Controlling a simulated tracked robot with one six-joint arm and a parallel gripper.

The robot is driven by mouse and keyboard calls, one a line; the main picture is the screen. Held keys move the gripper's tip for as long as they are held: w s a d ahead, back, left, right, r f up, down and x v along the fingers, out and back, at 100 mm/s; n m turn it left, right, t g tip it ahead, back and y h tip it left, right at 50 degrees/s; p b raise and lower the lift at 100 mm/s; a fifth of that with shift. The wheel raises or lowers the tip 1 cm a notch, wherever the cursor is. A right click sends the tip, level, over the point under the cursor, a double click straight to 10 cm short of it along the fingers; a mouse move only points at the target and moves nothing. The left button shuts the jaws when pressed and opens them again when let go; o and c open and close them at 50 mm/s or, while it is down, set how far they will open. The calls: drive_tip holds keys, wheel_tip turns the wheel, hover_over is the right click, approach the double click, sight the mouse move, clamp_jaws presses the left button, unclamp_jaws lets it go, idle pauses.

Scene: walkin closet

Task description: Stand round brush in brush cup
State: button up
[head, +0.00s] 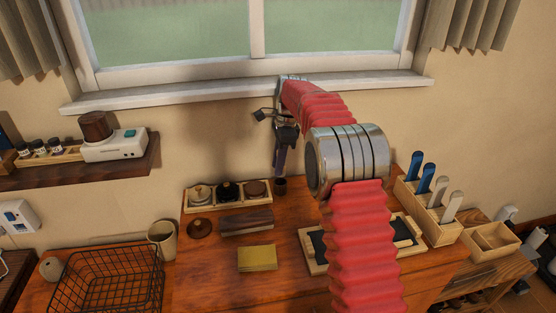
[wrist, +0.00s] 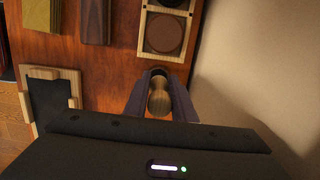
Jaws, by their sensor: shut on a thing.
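My gripper (head: 279,168) points down at the back of the wooden desk, near the wall. In the wrist view its two fingers (wrist: 160,100) are shut on the round brush (wrist: 158,100), whose rounded wooden end shows between them.
A tray (head: 229,209) of round tins stands left of the cup. A wire basket (head: 108,280) and beige cup (head: 162,240) are at left. A wooden holder (head: 424,212) stands at right. The wall is close behind.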

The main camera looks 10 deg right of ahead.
drive_tip(key=shift+f, duration=2.35)
drive_tip(key=shift+s+f, duration=0.2)
drive_tip(key=shift+f, duration=0.5)
drive_tip(key=o, duration=1.1)
drive_tip(key=r, duration=0.5)
drive_tip(key=d+r, duration=0.1)
drive_tip(key=r, duration=0.2)
drive_tip(key=shift+w+d+r, duration=0.1)
drive_tip(key=shift+w+r, duration=0.1)
drive_tip(key=shift+w, duration=0.15)
drive_tip(key=shift+r, duration=0.25)
